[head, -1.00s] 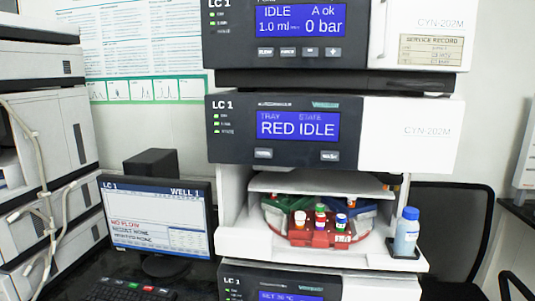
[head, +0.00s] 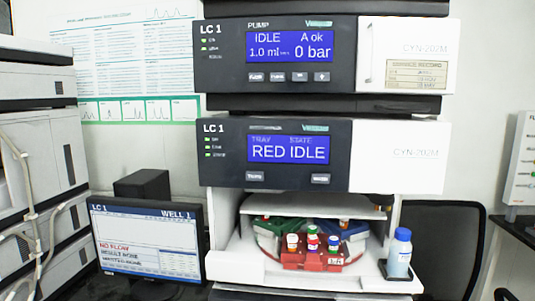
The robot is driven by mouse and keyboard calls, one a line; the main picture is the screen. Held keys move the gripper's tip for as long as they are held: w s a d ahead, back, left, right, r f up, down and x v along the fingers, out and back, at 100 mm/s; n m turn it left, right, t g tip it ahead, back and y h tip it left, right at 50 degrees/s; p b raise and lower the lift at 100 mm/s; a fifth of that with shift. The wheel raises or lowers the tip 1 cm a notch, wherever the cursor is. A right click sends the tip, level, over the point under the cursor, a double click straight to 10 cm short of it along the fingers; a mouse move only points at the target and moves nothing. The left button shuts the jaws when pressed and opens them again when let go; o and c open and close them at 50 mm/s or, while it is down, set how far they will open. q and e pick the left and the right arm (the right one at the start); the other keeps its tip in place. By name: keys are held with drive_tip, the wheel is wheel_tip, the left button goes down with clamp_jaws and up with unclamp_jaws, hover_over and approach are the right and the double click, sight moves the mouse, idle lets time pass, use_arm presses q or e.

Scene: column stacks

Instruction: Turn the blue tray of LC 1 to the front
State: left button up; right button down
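The LC 1 stack stands in the middle of the head view. Its autosampler panel (head: 274,153) reads "RED IDLE" under the words tray and state, with two small buttons below the display. In the open bay under it is a round carousel. The red tray (head: 312,262) faces the front and holds several vials with white, red and blue caps. The blue tray (head: 352,231) is behind it at the right, partly hidden. The green tray (head: 276,227) is behind at the left. Neither of my grippers is in view.
A blue-capped bottle (head: 399,254) stands on a small ledge at the bay's right front. The pump module (head: 278,55) above reads idle, 0 bar. A monitor (head: 149,241) at left shows "NO FLOW". Other instruments (head: 37,150) stand far left; a dark chair (head: 440,240) is at right.

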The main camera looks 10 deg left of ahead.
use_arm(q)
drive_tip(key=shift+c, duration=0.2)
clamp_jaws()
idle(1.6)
